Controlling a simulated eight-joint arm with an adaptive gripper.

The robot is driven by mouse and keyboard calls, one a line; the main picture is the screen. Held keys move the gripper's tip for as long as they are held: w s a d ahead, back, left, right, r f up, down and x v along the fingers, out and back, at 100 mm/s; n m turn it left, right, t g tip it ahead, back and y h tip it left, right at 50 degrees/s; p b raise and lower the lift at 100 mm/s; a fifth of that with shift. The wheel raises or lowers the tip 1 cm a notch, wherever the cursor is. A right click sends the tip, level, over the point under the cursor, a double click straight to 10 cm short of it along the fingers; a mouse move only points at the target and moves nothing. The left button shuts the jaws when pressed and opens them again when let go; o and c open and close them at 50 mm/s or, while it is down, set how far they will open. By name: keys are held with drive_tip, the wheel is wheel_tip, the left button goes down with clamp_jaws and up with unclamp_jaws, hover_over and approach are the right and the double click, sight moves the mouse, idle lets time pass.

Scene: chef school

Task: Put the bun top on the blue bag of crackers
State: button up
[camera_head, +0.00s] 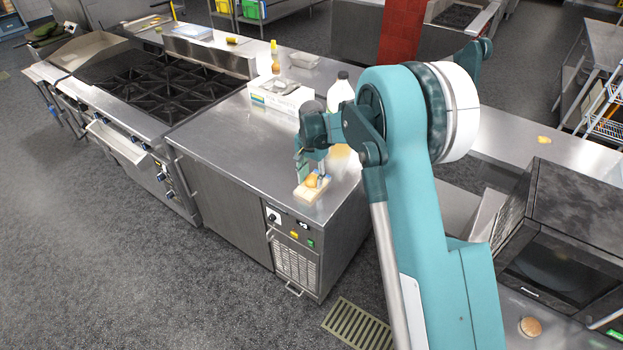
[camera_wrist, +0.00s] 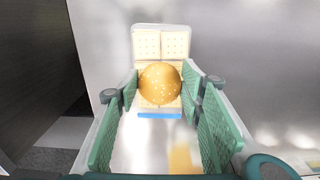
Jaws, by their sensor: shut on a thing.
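The bun top (camera_wrist: 160,84) is round, golden and sesame-dotted. It sits between the two green fingers of my gripper (camera_wrist: 158,86), which is shut on it. The bag of crackers (camera_wrist: 160,43) lies flat beneath, with pale square crackers showing and a blue strip at its near edge. In the wrist view the bun top overlaps the middle of the bag; I cannot tell whether it touches. In the head view the bun top (camera_head: 312,181), the bag (camera_head: 307,194) and my gripper (camera_head: 311,174) are near the front corner of the steel counter.
The steel counter (camera_head: 225,145) is clear to the left of the bag. A white box (camera_head: 279,96) and a white bottle (camera_head: 341,92) stand behind my gripper. A stove (camera_head: 160,85) adjoins on the left. The counter's front edge is close to the bag.

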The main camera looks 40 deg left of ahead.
sight(312, 179)
drive_tip(key=shift+f, duration=0.15)
drive_tip(key=o, duration=0.8)
drive_tip(key=shift+c, duration=0.2)
wheel_tip(312, 179, up, 12)
drive_tip(key=shift+b, duration=0.45)
idle(0.6)
drive_tip(key=shift+d+r, duration=0.1)
drive_tip(key=shift+r, duration=0.1)
